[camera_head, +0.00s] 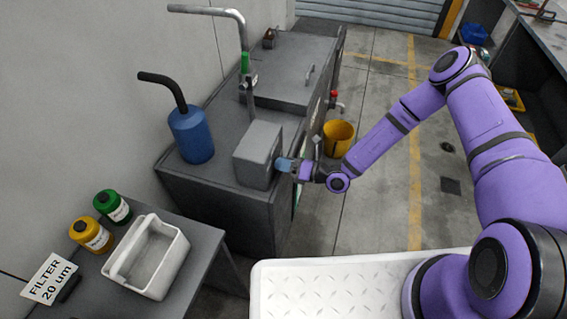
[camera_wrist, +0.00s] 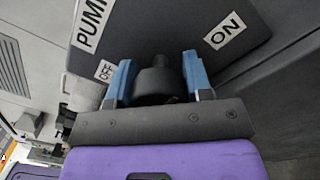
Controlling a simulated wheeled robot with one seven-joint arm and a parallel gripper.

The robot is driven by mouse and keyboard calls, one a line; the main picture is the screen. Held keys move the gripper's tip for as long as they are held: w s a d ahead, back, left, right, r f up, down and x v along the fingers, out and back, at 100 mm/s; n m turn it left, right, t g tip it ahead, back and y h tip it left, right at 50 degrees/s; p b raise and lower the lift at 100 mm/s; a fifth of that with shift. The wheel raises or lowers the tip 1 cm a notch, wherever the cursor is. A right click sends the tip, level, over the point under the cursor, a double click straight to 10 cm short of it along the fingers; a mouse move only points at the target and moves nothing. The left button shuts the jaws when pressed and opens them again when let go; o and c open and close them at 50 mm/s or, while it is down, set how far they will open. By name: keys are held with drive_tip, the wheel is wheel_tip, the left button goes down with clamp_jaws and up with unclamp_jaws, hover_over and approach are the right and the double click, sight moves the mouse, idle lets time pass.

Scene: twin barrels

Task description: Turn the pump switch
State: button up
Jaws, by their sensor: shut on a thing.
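The pump switch (camera_wrist: 157,80) is a dark round knob on the face of a grey box (camera_head: 257,152), which stands on the dark cabinet in the head view. In the wrist view the box face (camera_wrist: 160,30) carries a "PUMP" label at upper left, "OFF" left of the knob and "ON" to its upper right. My gripper (camera_wrist: 160,82) has its blue fingers on either side of the knob, shut on it. In the head view my gripper (camera_head: 286,165) is at the box's right side and hides the knob. The knob's pointer direction is hard to tell.
A blue canister (camera_head: 191,135) with a black hose stands left of the box. A bent pipe (camera_head: 243,45) with a green part rises behind it. A yellow bucket (camera_head: 338,138) stands on the floor beyond my gripper. A white container (camera_head: 147,256) and bottles are on the near-left table.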

drive_tip(key=shift+m, duration=0.3)
drive_tip(key=o, duration=0.9)
drive_tip(key=shift+o, duration=0.2)
drive_tip(key=v, duration=1)
drive_tip(key=shift+s+d, duration=0.15)
drive_tip(key=shift+d, duration=0.25)
drive_tip(key=shift+f, duration=0.15)
